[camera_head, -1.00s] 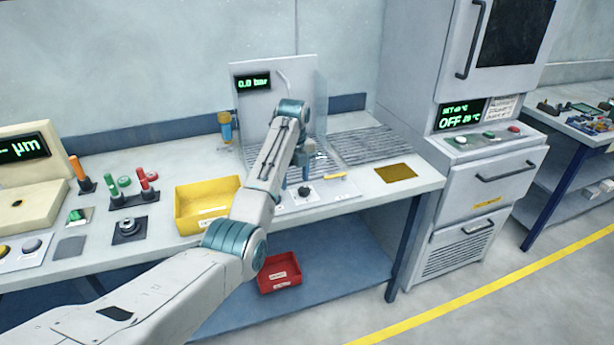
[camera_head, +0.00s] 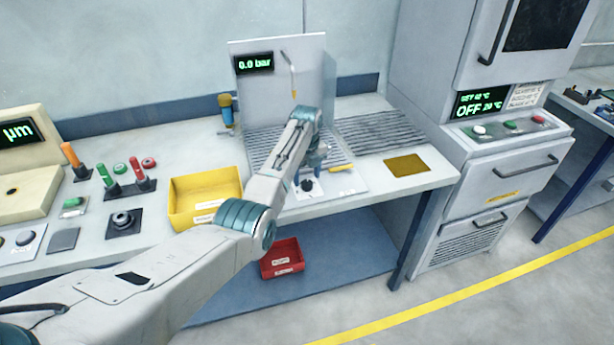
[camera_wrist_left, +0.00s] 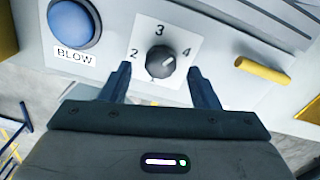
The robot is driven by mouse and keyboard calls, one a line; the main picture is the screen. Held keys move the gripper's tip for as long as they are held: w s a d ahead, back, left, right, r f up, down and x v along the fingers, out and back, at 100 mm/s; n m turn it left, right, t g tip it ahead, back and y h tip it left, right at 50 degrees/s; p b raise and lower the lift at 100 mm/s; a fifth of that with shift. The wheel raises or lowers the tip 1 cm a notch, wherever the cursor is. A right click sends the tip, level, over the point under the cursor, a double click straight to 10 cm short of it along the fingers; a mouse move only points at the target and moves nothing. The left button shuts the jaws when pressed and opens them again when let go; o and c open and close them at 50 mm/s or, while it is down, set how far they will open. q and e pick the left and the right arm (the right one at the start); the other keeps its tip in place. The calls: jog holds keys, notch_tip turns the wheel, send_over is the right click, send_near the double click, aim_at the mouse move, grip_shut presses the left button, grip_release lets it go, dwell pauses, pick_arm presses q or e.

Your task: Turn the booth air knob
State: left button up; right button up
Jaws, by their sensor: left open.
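The booth air knob (camera_wrist_left: 160,61) is a dark round knob with a light pointer mark, on a white plate with the numbers 2, 3 and 4 around it. Its pointer is toward the 4 side. It also shows at the booth's front edge in the head view (camera_head: 307,185). My left gripper (camera_wrist_left: 158,76) is open, its two fingertips on either side of the knob's near part in the wrist view. I cannot tell whether they touch it. In the head view my left gripper (camera_head: 309,169) is just over the knob. My right gripper is not in view.
A blue button (camera_wrist_left: 74,22) labelled BLOW is left of the knob, and a yellow handle (camera_wrist_left: 262,69) is right of it. The booth display (camera_head: 254,63) reads 0.0 bar. A yellow bin (camera_head: 190,217) stands left of the booth.

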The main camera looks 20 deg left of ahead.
pick_arm(q)
notch_tip(320, 180, down, 2)
jog(key=shift+w+f, duration=0.1)
jog(key=c, duration=1)
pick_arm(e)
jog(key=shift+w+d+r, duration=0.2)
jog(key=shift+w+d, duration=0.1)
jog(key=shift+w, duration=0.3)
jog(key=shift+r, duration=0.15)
